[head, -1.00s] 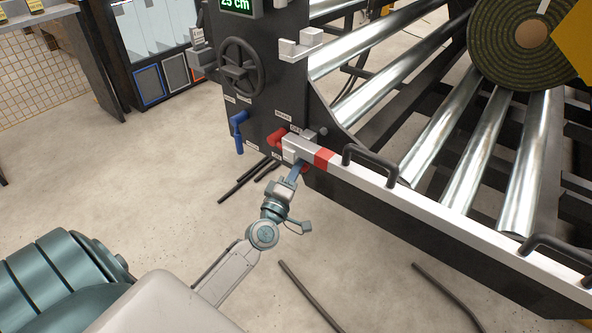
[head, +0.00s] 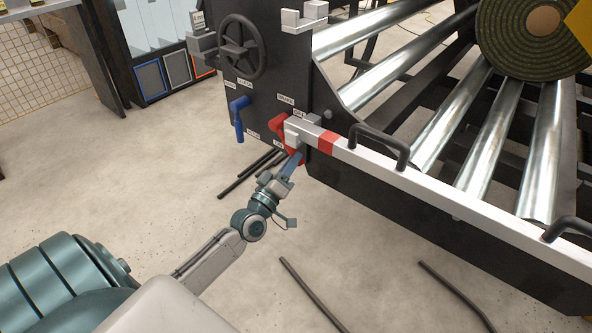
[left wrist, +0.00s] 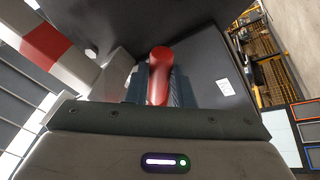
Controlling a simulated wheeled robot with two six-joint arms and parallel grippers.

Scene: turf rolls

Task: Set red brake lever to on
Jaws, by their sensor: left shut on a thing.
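The red brake lever (head: 278,124) is on the dark side panel of the roller machine, below a small BRAKE label. Part of it is hidden behind the end of the white bar. My left gripper (head: 295,160) reaches up to it from below and is shut on its handle. In the left wrist view the red lever (left wrist: 159,78) stands between the two dark fingers (left wrist: 158,88). The small position labels near the lever are too small to read surely. My right gripper is not in view.
A blue lever (head: 238,117) and a black handwheel (head: 242,47) are on the same panel. A white bar with a red band (head: 329,142) and black handles runs close beside my gripper. A turf roll (head: 535,38) lies on the rollers. Dark rods lie on the floor.

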